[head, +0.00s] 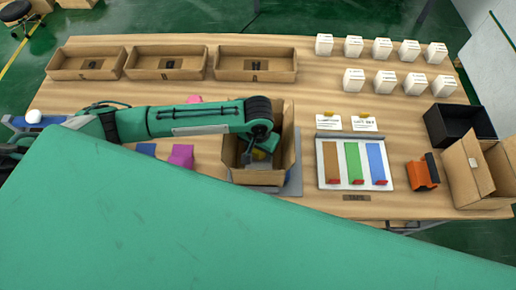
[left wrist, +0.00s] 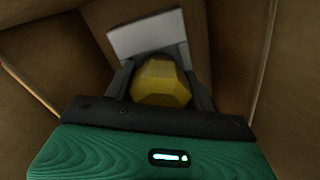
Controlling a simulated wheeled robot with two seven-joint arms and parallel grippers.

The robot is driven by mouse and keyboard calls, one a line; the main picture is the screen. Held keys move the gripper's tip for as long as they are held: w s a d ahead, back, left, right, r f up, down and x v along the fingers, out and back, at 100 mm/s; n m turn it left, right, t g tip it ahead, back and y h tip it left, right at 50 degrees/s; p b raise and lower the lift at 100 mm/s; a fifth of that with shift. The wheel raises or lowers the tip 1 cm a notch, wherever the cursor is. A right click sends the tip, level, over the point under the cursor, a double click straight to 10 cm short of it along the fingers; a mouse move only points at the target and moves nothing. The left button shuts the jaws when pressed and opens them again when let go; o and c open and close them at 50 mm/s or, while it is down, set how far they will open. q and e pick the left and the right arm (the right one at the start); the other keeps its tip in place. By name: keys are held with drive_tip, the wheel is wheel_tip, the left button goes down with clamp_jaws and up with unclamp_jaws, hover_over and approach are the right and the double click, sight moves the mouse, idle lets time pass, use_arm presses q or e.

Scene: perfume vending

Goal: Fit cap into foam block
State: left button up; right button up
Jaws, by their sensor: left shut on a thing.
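My left gripper (head: 252,155) reaches down inside an open cardboard box (head: 284,152) near the middle of the table. In the left wrist view, my left gripper (left wrist: 163,92) is shut on a yellow faceted cap (left wrist: 162,83). A pale grey-white block (left wrist: 146,33), perhaps the foam block, lies just beyond the cap against the cardboard. I cannot tell whether the cap touches it. The right gripper is not in view.
Box walls (left wrist: 236,50) stand close around the gripper. Three open trays (head: 256,64) line the back left, and several white boxes (head: 382,48) the back right. A colored-strip panel (head: 325,186), orange tool (head: 420,176), black bin (head: 460,124) and another carton (head: 474,170) are to the right.

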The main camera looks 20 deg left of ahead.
use_arm(q)
drive_tip(key=shift+s+a+f, duration=0.1)
drive_tip(key=shift+s+f, duration=0.4)
drive_tip(key=shift+f, duration=0.4)
drive_tip(key=o, duration=0.9)
drive_tip(key=shift+o, duration=0.4)
drive_tip(key=shift+w+r+b, duration=0.15)
drive_tip(key=shift+r+b, duration=0.15)
drive_tip(key=shift+b, duration=0.05)
drive_tip(key=r, duration=0.7)
drive_tip(key=r+b, duration=0.1)
drive_tip(key=r, duration=0.3)
drive_tip(key=shift+w+r, duration=0.35)
drive_tip(key=shift+r, duration=0.6)
